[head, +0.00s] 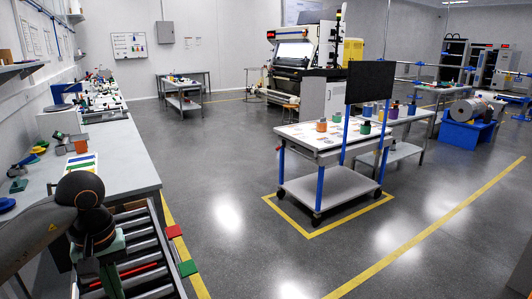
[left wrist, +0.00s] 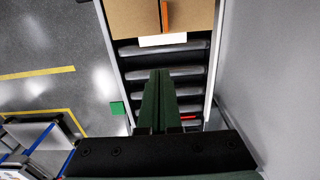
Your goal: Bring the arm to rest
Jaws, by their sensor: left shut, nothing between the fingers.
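My left arm comes in from the lower left in the head view, with its gripper (head: 113,284) pointing down over the roller conveyor (head: 145,272). In the left wrist view the two green fingers of my left gripper (left wrist: 161,75) are together with nothing between them. They are over the dark gaps and grey rollers of the conveyor (left wrist: 128,73). I cannot tell their exact height above the rollers. My right gripper is in neither view.
A cardboard box (left wrist: 138,20) with an orange strip lies at the conveyor's end in the left wrist view. Red (head: 174,231) and green (head: 187,268) blocks sit on the conveyor's side. A long bench (head: 130,170) runs along the left wall.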

